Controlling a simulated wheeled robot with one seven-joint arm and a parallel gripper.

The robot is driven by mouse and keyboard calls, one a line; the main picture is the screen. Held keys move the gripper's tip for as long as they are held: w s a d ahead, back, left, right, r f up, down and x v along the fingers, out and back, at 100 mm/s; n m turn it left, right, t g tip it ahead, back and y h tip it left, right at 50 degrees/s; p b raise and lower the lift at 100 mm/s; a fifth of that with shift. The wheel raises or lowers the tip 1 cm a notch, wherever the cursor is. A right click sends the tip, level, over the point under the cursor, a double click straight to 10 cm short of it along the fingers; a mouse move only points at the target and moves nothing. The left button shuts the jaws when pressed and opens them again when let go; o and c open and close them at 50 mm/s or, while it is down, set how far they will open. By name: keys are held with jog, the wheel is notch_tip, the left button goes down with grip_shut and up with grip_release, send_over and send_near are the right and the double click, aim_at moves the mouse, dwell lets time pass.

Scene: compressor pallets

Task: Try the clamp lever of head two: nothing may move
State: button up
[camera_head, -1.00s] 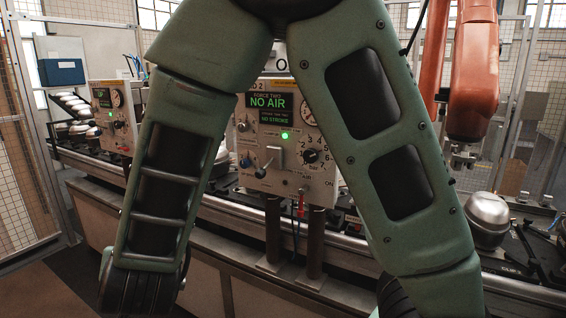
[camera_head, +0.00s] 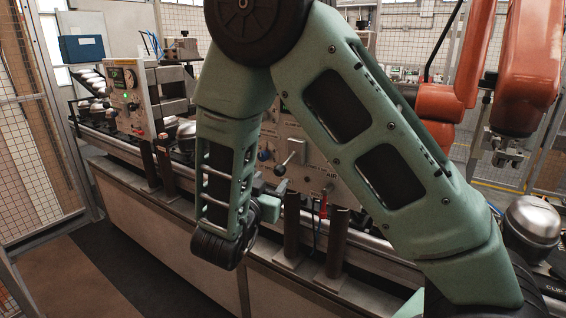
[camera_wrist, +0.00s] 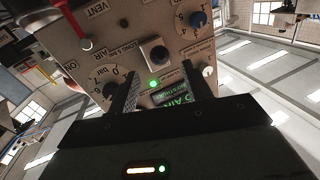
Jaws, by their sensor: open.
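The head two panel (camera_head: 318,182) stands behind my arm, which hides much of its upper part. A lever with a dark ball end (camera_head: 281,170) sticks out from the panel. In the wrist view the panel (camera_wrist: 112,48) appears upside down, with a dark lever end in a pale mount (camera_wrist: 154,55) near its middle; I cannot read its label fully. My gripper (camera_wrist: 158,77) is open and empty, its two dark fingers pointing at the panel on either side of the lever end. I see no contact. A green lamp (camera_wrist: 153,84) is lit between the fingers.
A red-tagged part (camera_head: 323,207) hangs beside the panel's lower edge, above two brown posts (camera_head: 291,225). Another panel (camera_head: 125,90) stands on the line at left. An orange robot arm (camera_head: 525,75) and a silver dome (camera_head: 532,218) are at right.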

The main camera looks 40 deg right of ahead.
aim_at(282, 166)
jog(key=p+x, duration=0.2)
jog(key=x, duration=0.7)
jog(key=shift+w+d, duration=0.15)
grip_shut()
jog(key=shift+r+p, duration=0.1)
jog(key=shift+p, duration=0.2)
